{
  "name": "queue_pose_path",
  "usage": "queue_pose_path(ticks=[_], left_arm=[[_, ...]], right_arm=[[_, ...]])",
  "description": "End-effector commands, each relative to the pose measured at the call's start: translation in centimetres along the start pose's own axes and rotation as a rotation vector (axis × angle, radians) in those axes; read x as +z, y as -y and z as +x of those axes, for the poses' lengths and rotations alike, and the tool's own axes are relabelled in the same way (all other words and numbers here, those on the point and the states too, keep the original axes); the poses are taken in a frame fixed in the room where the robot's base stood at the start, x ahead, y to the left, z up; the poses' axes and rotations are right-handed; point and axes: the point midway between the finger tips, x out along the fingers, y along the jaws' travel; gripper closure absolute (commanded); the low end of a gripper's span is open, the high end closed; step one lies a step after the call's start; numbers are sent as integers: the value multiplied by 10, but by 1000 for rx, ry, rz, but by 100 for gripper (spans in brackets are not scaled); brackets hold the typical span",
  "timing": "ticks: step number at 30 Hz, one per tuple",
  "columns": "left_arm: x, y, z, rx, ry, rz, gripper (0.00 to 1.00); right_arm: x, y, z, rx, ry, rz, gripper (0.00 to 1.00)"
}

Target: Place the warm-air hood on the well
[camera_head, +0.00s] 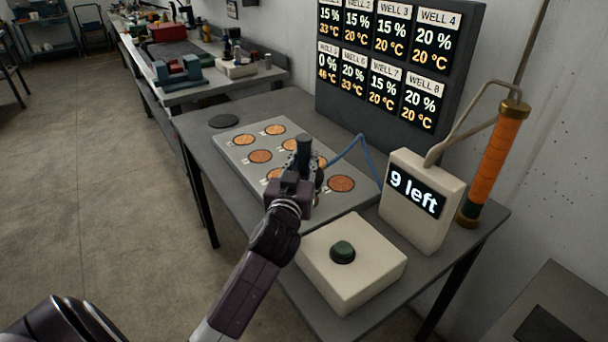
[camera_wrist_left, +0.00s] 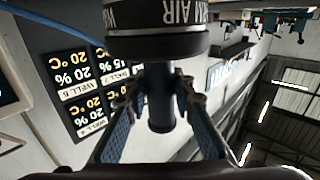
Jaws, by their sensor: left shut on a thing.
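My left gripper (camera_head: 306,172) is shut on the dark upright handle of the warm-air hood (camera_head: 304,147), over the right part of the well plate. In the left wrist view the hood (camera_wrist_left: 155,43) is a black drum with pale "AIR" lettering, and its handle stands between the two fingers (camera_wrist_left: 160,100). The pale plate (camera_head: 237,152) holds several round copper-coloured wells, such as the front right one (camera_head: 341,183). The gripper and hood hide some wells. I cannot tell whether the hood touches the plate. My right gripper is not in view.
A "9 left" display box (camera_head: 424,200) and an orange cylinder (camera_head: 495,160) stand at right. A blue hose (camera_head: 362,146) curves behind the hood. A wall screen (camera_head: 390,60) lists well readings. A dark disc (camera_head: 223,121) lies behind the plate.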

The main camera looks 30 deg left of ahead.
Motion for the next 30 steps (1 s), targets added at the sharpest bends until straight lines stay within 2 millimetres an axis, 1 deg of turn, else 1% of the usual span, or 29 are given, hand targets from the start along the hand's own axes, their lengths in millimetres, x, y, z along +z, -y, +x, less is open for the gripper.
queue_pose_path(ticks=[6, 9, 17, 21, 22, 26, 30], left_arm=[[33, 0, 0, -1, 2, 0, 100], [40, 0, 0, 0, 0, 1, 100], [40, 0, 0, 0, -1, 1, 100], [45, 0, 0, 0, -1, 1, 100], [45, 0, 0, 0, 3, 1, 74], [45, 0, 0, 0, 3, 1, 60], [45, 0, 0, 0, 3, 1, 60]], right_arm=[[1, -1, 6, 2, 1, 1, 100], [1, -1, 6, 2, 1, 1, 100], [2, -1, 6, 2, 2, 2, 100], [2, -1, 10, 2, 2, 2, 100], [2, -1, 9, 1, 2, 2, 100], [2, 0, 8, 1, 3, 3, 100], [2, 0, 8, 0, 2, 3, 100]])
